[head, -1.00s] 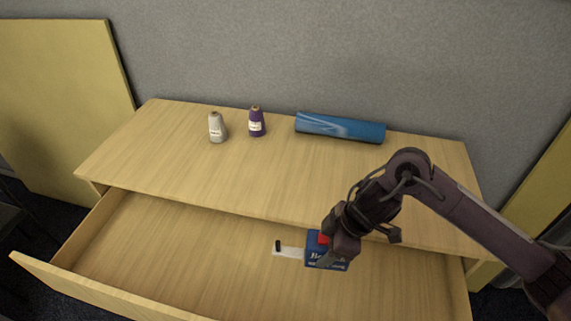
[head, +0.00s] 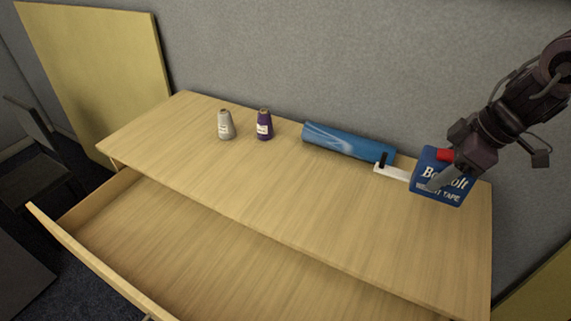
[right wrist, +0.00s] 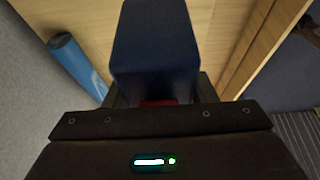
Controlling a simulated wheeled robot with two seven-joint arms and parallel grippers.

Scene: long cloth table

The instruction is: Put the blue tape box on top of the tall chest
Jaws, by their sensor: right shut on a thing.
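The blue tape box (head: 441,193) has white lettering, a red part and a white tab with a black piece at its left. My right gripper (head: 447,172) is shut on it, over the right end of the tall chest's wooden top (head: 240,185). I cannot tell whether the box touches the top or hangs just above it. In the right wrist view the box (right wrist: 155,50) shows dark between the fingers, which it mostly hides. My left gripper is not in view.
A blue roll (head: 345,141) lies along the back, left of the box. A grey cone (head: 225,126) and a purple cone (head: 264,125) stand further left. The open drawer (head: 190,255) juts out in front and looks empty. The top's middle and front are clear.

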